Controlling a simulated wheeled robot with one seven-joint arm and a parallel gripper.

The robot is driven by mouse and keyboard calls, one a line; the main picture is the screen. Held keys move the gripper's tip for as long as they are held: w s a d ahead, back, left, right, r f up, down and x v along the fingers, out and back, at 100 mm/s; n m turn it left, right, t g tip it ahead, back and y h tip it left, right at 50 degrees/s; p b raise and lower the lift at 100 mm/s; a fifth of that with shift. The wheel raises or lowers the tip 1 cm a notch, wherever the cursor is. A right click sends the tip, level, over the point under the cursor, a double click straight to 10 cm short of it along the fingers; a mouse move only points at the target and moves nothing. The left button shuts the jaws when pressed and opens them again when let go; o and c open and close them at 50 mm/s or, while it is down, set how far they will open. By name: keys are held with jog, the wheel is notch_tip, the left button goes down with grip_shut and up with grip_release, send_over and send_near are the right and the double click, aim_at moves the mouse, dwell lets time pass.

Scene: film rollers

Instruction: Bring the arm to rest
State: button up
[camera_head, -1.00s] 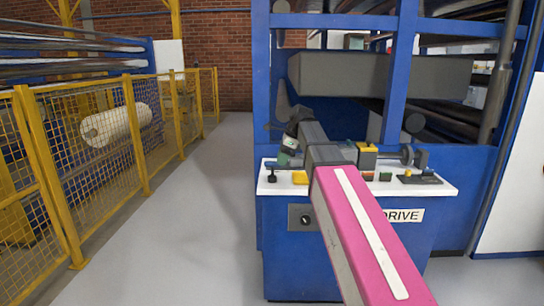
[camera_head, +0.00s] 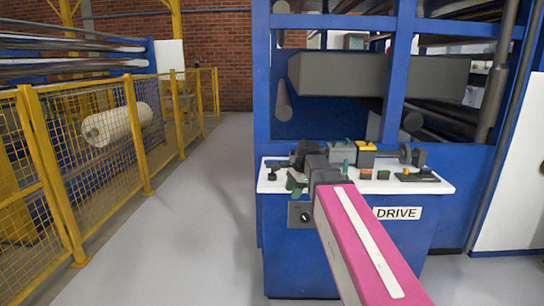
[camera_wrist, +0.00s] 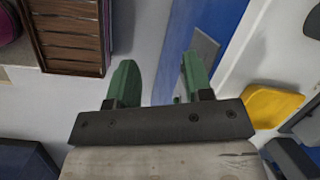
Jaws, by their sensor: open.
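My arm, with its pink link (camera_head: 365,240), reaches from the lower right up to the console. My gripper (camera_head: 294,182) is at the front left part of the white console top in the head view, small and partly hidden by my dark wrist. In the wrist view my gripper (camera_wrist: 158,72) has its two green fingers spread apart. Nothing is between them except a view of grey floor and blue panel behind. Whether the fingers touch the console edge, I cannot tell.
The white console top (camera_head: 440,187) carries several knobs and buttons above the DRIVE label (camera_head: 397,213). A yellow piece (camera_wrist: 272,104) shows close right of my gripper. A brown slatted object (camera_wrist: 68,32) lies upper left. A yellow fence (camera_head: 138,135) lines the left; the grey aisle (camera_head: 190,220) is clear.

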jog(key=s+d+f+n+h, duration=0.1)
jog(key=s+d+f+n, duration=0.2)
jog(key=f, duration=0.5)
jog(key=s+d+f+n+h, duration=0.1)
jog(key=s+d+f+n, duration=0.3)
jog(key=s+f+n, duration=0.2)
jog(key=s+d+f+n+h, duration=0.1)
jog(key=s+d+f+n, duration=0.2)
jog(key=s+f, duration=0.3)
notch_tip(320, 180, down, 5)
jog(key=shift+s+d+r+n, duration=0.1)
jog(key=shift+s+d+n, duration=0.25)
jog(key=shift+n, duration=0.55)
